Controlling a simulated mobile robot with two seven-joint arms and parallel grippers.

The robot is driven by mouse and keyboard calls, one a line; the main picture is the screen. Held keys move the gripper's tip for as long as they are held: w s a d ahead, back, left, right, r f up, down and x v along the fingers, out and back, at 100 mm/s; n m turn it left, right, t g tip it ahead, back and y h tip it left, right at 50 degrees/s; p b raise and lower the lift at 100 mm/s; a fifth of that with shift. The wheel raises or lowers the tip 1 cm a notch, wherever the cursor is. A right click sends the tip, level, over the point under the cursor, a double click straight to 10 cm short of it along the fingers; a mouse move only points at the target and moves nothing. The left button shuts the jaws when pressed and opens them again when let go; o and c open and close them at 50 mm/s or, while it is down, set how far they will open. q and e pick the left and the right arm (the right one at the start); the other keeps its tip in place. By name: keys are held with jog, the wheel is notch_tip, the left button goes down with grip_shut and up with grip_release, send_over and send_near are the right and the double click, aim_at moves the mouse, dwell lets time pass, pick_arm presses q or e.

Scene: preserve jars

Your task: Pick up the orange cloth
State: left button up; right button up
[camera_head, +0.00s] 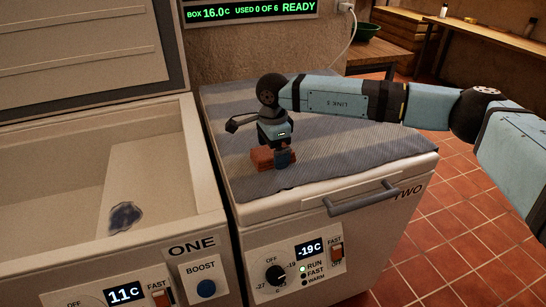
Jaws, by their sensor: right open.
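The orange cloth (262,159) looks like a small folded block. It lies on the grey-blue cover on the closed lid of the freezer marked TWO, near the front left. My right gripper (281,160) points down at the cloth's right side, and its fingers hide part of that side. The gripper is open. I cannot tell whether its fingers touch the cloth. My left gripper is out of view.
Freezer ONE (193,222) stands open at left, with a dark patch (124,217) inside. Freezer TWO (290,206) has a grey front handle (362,198). The cover (370,151) is clear to the right.

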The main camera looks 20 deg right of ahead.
jog(key=shift+f, duration=0.45)
jog(key=c, duration=1)
notch_tip(320, 180, up, 20)
jog(key=shift+r+p, duration=0.1)
jog(key=shift+p, duration=1)
jog(key=shift+o, duration=1.2)
jog(key=shift+c, duration=0.8)
